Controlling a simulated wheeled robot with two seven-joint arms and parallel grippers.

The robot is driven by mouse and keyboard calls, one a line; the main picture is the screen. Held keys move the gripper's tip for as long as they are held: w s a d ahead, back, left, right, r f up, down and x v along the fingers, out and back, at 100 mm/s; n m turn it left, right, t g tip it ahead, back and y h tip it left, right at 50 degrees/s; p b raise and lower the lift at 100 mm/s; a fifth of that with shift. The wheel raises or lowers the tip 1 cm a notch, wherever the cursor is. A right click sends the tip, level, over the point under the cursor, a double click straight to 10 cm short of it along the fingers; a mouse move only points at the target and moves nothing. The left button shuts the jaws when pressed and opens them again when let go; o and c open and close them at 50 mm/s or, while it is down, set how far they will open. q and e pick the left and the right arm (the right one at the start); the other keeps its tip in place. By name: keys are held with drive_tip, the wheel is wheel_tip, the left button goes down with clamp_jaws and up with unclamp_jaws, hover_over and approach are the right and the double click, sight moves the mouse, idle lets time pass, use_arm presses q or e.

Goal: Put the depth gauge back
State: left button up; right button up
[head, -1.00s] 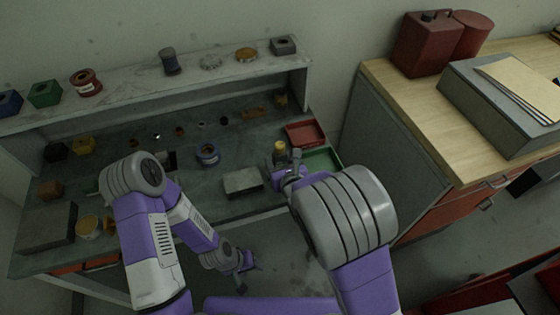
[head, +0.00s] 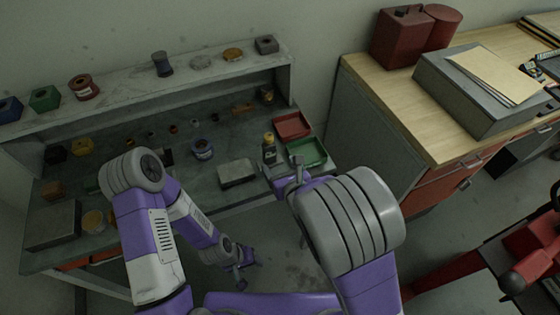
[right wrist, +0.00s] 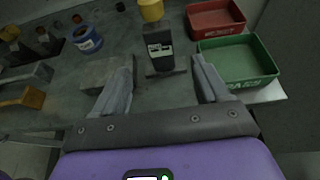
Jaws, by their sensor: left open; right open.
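A dark upright block with a pale label (right wrist: 160,48) stands on a flat foot on the bench in the right wrist view. It may be the depth gauge; I cannot be sure. In the head view it seems to be the dark shape (head: 269,156) below a yellow top. My right gripper (right wrist: 162,72) is open, its fingers to either side of the dark block in the wrist picture, with nothing gripped. In the head view, its own arm partly hides it. My left gripper (head: 240,281) is open and empty, low in front of the bench.
A yellow cylinder (right wrist: 151,10) is behind the dark block. A red tray (head: 293,125) and a green tray (head: 306,152) lie at the bench's right end. A grey block (head: 237,173) and a blue ring-shaped part (head: 202,149) are to the left. A wooden-topped cabinet (head: 440,150) stands right.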

drive_tip(key=s+d+f+m+g+h, duration=0.25)
drive_tip(key=s+d+f+m, duration=0.2)
drive_tip(key=f+m, duration=0.4)
drive_tip(key=s+d+f+m+g+h, duration=0.1)
drive_tip(key=s+d+f+m+g, duration=0.3)
drive_tip(key=f+m, duration=0.5)
drive_tip(key=s+f+m+g+y, duration=0.1)
drive_tip(key=s+f+m, duration=0.3)
drive_tip(key=m, duration=0.8)
drive_tip(key=s+d+f+m+g+y, duration=0.1)
drive_tip(key=s+f+m+g, duration=0.3)
drive_tip(key=s+m, duration=0.4)
drive_tip(key=m+y, duration=0.1)
drive_tip(key=m, duration=0.4)
drive_tip(key=shift+d+f, duration=0.15)
drive_tip(key=shift+f, duration=0.25)
drive_tip(key=shift+m+g, duration=0.25)
drive_tip(key=shift+c, duration=0.3)
